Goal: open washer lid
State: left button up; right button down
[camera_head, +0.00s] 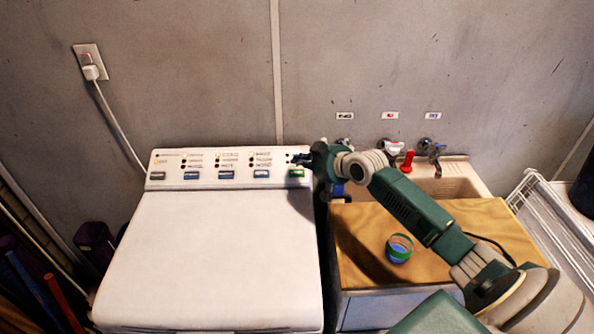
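The washer lid (220,255) is white and lies flat and closed on the washer. The washer's control panel (228,164) runs along the back, with several buttons in a row and small indicator lights above them. My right gripper (298,159) is at the right end of this panel, just above the green button (296,173). Its fingers are small and dark here, and I cannot tell whether they are open or shut, or touching the panel. My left gripper is not in view.
A sink (450,186) with several taps stands right of the washer, partly covered by a brown board (490,222) bearing a green and blue round item (398,248). A white wire rack (562,240) is at far right. A plugged outlet (90,62) is on the wall.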

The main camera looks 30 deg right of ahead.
aim_at(205, 262)
jog(key=k+l, duration=0.15)
jog(key=k, duration=0.6)
jog(key=k+l, duration=0.1)
jog(key=k, duration=0.65)
